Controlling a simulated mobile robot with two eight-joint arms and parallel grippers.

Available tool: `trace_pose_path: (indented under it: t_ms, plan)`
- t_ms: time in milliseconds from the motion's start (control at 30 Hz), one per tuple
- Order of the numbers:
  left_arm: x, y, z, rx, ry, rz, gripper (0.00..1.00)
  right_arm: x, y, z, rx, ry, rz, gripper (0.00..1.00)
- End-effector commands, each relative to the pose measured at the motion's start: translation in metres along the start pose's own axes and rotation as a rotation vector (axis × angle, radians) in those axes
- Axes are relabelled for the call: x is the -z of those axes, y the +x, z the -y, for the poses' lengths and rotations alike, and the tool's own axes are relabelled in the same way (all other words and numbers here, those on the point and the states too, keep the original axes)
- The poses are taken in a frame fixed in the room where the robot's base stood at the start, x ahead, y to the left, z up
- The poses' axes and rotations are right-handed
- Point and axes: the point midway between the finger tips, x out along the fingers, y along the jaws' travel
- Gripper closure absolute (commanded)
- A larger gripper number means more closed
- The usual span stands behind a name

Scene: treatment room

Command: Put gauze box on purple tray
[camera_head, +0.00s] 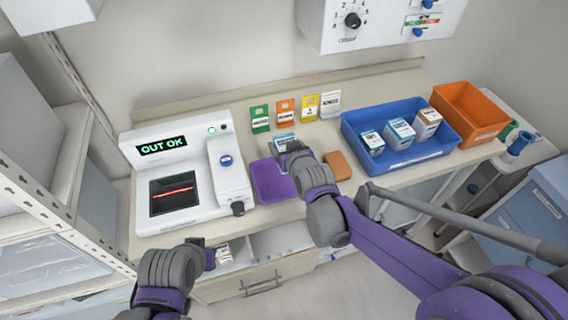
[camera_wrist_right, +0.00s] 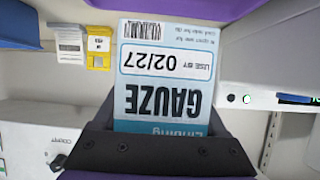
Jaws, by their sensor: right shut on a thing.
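The gauze box (camera_head: 284,141), white and light blue, is held in my right gripper (camera_head: 290,152) at the back edge of the purple tray (camera_head: 267,187). In the right wrist view the gauze box (camera_wrist_right: 165,75) fills the middle, its label upside down, between the dark fingers of my right gripper (camera_wrist_right: 155,150). I cannot tell whether the box touches the tray. The gripper and wrist hide the tray's right part; its visible part is empty. My left gripper (camera_head: 212,258) is low at the counter's front, by an open drawer; its fingers are unclear.
A scanner (camera_head: 185,150) reading "OUT OK" stands left of the tray. A blue bin (camera_head: 400,160) with several boxes and an orange bin (camera_head: 475,125) stand right. Coloured cards (camera_head: 285,113) line the back. A brown block (camera_head: 337,165) lies right of my right wrist.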

Motion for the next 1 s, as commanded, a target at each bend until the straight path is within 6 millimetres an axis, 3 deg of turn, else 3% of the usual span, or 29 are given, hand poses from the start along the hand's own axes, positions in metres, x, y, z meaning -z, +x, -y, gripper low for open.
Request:
trace_pose_path:
  t_ms: [100,500,933,967,1000]
  plan:
    - [-0.005,0.004,0.0,0.0,0.0,0.004,1.0,-0.022,0.01,0.0,0.0,0.0,0.001,0.83]
    - [-0.01,0.009,0.0,0.0,0.0,0.008,1.0,-0.062,0.03,0.0,-0.001,0.0,0.0,0.83]
    - [-0.013,0.012,0.0,0.0,0.0,0.011,1.0,-0.069,0.033,0.0,0.0,0.0,0.001,0.83]
    - [-0.012,0.011,0.0,0.0,0.0,0.011,1.0,-0.068,0.032,0.0,0.0,0.0,0.0,0.2]
    - [-0.012,0.011,0.0,0.0,0.0,0.01,1.0,-0.067,0.032,0.0,-0.001,0.0,0.0,0.13]
